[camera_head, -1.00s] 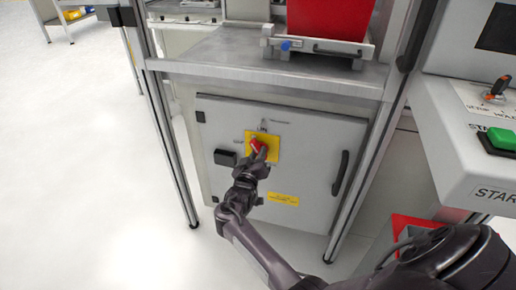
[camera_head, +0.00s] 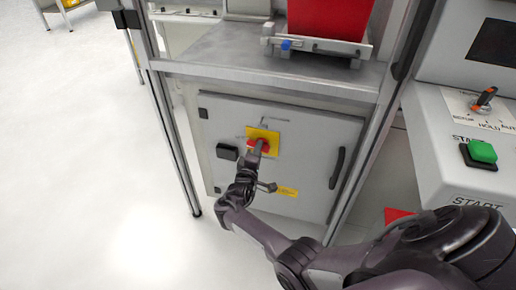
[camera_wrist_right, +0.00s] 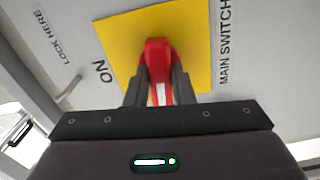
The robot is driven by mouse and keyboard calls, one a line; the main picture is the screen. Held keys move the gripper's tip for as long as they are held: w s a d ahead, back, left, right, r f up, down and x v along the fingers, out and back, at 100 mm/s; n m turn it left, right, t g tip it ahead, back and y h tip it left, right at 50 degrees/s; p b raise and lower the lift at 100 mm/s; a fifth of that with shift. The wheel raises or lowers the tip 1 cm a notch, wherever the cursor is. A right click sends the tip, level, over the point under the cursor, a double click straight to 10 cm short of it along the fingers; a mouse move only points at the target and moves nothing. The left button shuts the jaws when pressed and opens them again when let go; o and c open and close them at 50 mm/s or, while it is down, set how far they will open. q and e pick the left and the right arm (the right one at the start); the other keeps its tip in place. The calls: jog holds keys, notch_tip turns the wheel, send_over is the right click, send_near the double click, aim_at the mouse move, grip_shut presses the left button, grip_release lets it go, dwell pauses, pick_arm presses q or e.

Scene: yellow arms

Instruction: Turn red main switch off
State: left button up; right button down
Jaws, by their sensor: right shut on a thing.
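The red main switch (camera_wrist_right: 157,50) is a red knob on a yellow square plate (camera_wrist_right: 112,42) on the grey cabinet door. In the right wrist view "ON" stands at the plate's left edge and "MAIN SWITCH" along its right. My right gripper (camera_wrist_right: 158,88) is shut on the red knob, one dark finger on each side. In the head view my right gripper (camera_head: 258,156) reaches the plate (camera_head: 263,134) from below and partly covers the red knob (camera_head: 261,146). The knob's exact angle is hard to read there. My left gripper is not in view.
The cabinet door (camera_head: 300,150) has a black handle (camera_head: 337,168) at right and a black latch (camera_head: 227,152) at left. Metal frame posts stand on both sides. A red bin (camera_head: 330,18) sits above; a control panel with a green button (camera_head: 482,151) is at right.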

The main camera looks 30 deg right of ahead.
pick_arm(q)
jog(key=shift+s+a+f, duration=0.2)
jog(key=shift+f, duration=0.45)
pick_arm(e)
jog(key=shift+n, duration=0.8)
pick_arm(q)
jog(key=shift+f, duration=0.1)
pick_arm(e)
jog(key=c, duration=1.2)
grip_release()
jog(key=shift+c, duration=0.2)
jog(key=shift+s+a, duration=0.1)
jog(key=shift+a, duration=0.05)
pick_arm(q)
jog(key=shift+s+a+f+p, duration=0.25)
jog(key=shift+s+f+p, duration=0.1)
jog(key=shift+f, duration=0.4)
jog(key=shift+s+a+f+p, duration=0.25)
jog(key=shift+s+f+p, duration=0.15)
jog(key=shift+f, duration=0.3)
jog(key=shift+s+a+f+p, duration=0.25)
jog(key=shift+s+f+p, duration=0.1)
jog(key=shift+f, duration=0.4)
pick_arm(e)
jog(key=v, duration=0.7)
jog(key=shift+s+a, duration=0.15)
jog(key=shift+s, duration=0.05)
